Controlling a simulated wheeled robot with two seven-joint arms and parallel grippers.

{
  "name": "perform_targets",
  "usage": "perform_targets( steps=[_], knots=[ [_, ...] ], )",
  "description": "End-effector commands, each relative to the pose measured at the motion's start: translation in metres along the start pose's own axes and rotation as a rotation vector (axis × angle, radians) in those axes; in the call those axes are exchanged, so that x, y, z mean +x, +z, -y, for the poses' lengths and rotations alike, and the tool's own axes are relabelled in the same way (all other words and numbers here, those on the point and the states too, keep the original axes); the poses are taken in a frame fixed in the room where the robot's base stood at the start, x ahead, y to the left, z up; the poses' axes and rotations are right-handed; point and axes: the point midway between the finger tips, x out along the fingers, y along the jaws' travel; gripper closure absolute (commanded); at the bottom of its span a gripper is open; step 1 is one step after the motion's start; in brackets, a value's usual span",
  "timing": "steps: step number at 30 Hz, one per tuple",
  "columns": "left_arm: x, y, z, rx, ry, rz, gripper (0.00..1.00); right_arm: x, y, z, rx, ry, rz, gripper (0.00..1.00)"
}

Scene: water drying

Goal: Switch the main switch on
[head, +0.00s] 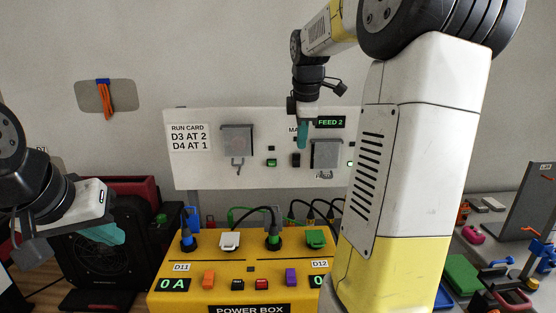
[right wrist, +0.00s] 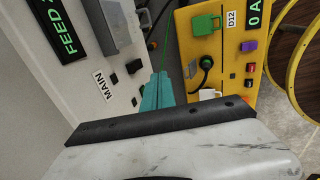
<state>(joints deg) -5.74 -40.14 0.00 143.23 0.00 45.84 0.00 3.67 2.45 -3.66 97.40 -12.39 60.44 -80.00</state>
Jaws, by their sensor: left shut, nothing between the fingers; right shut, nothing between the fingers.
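The white wall panel (head: 205,176) carries a MAIN label, partly hidden in the head view and clear in the right wrist view (right wrist: 103,91). A dark switch (head: 296,160) sits below that label, beside my right fingertips; it also shows in the right wrist view (right wrist: 134,66). Its position cannot be made out. My right gripper (head: 302,136) is shut and empty, its teal fingers pointing down in front of the panel. Whether they touch the switch cannot be told. My left gripper (head: 106,234) is shut and empty at the left, away from the panel.
Grey lever boxes (head: 238,139) (head: 326,152) flank the switch. A FEED 2 display (head: 330,122) glows green above. The yellow power box (head: 215,297), with plugs and cables, stands below the panel. A black fan unit (head: 105,255) is behind my left gripper. My right arm hides the panel's right end.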

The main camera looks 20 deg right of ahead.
Motion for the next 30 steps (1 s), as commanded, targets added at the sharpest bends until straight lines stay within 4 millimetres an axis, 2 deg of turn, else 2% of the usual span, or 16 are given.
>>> perform_targets(
  steps=[8,11,22,27,30],
  knots=[
    [0.0,0.0,0.0,0.0,0.0,0.0,1.0,0.009,0.0,0.0,0.0,-0.003,0.001,1.0],
    [0.0,0.0,0.0,0.0,0.0,0.001,1.0,0.024,0.0,0.001,0.0,-0.006,0.001,1.0],
    [0.0,0.0,0.0,0.0,0.0,0.001,1.0,0.101,0.0,0.001,0.0,-0.006,0.001,1.0],
    [0.0,0.0,0.0,0.0,0.0,0.001,1.0,0.113,-0.001,-0.023,0.001,-0.001,0.0,1.0],
    [0.0,0.0,0.0,0.0,0.0,0.001,1.0,0.116,0.0,-0.031,0.0,-0.002,0.0,1.0]
  ],
)
